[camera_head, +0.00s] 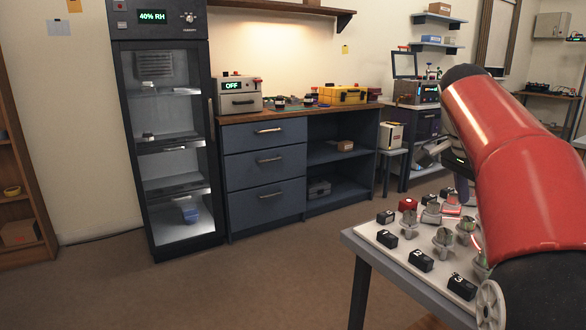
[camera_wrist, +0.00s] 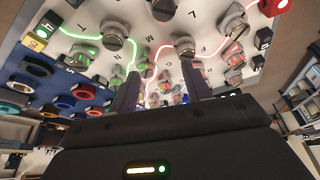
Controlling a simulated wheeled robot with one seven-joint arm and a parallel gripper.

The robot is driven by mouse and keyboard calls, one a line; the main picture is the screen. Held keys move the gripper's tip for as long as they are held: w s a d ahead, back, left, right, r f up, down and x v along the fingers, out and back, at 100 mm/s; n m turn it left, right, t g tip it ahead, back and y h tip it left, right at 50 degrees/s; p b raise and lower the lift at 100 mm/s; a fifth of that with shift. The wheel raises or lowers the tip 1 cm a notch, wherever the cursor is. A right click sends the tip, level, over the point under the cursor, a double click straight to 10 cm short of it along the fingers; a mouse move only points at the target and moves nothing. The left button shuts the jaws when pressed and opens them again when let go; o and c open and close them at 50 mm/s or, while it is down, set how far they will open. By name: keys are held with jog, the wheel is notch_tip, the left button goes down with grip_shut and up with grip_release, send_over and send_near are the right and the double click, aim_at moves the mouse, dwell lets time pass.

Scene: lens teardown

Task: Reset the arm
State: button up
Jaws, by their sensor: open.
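My gripper (camera_wrist: 160,85) is open in the wrist view, with two dark fingers apart and nothing seen between them. It faces a pale board (camera_wrist: 150,15) with letters, metal knobs and glowing green and red lines. My red arm reaches in from the right of the head view, over the work table (camera_head: 362,245). The arm hides much of that table, and I cannot clearly make out the gripper there.
Coloured rings (camera_wrist: 85,91) show in the wrist view. A glass-door cabinet (camera_head: 165,120) and blue drawers (camera_head: 265,170) stand along the wall. The floor at front left is clear.

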jog(key=s+a+f+n+t+y, duration=0.4)
jog(key=s+a+f+n, duration=1.1)
jog(key=s+a+f, duration=0.3)
jog(key=s+f, duration=0.1)
jog(key=s, duration=0.1)
jog(key=shift+s+f+t, duration=0.2)
jog(key=shift+s+t, duration=0.1)
jog(key=shift+s, duration=0.1)
dwell(0.6)
